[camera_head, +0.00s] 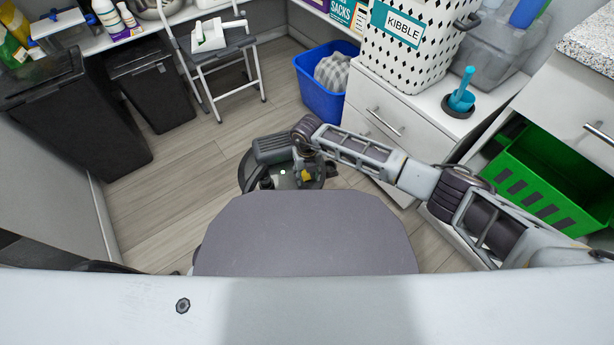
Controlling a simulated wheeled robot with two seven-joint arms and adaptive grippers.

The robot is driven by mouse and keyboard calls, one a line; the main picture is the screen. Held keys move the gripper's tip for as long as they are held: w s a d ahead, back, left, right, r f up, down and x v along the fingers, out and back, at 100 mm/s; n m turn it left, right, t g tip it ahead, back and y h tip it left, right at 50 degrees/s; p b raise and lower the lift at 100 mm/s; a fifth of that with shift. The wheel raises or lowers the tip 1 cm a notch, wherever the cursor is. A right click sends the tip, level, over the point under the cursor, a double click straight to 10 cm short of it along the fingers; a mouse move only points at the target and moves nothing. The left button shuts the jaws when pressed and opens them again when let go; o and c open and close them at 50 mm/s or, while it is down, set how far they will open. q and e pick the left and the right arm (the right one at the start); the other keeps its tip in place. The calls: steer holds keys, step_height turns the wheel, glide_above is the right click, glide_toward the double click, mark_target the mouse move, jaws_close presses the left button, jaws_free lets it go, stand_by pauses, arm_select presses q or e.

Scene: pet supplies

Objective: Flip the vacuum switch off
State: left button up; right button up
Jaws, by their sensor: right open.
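A dark, rounded machine that looks like the vacuum (250,172) stands on the wood floor just beyond my own grey body, which hides its near side. A small green light shows on it, beside a small yellow part. I cannot make out the switch or its position. My right arm reaches in from the right, and its wrist is over the vacuum. My right gripper (314,177) points down at the vacuum's right side, open and partly hidden by the wrist. I cannot tell whether it touches the vacuum. My left gripper is not in view.
A blue bin (318,98) with a cloth inside stands beyond the vacuum. White drawers (390,120) are at right, under a kibble box (405,40). A green crate (545,180) is farther right. A step stool (222,65) and black bins (75,120) stand at left. Floor between is clear.

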steer(key=shift+f, duration=0.25)
steer(key=c, duration=1)
steer(key=shift+w+g+b, duration=0.2)
steer(key=shift+g+b, duration=0.1)
steer(key=shift+g, duration=0.3)
steer(key=shift+w+g+h+b, duration=0.15)
steer(key=shift+g+h+b, duration=0.25)
steer(key=shift+g+b, duration=0.1)
steer(key=shift+r, duration=0.1)
steer(key=shift+g, duration=0.3)
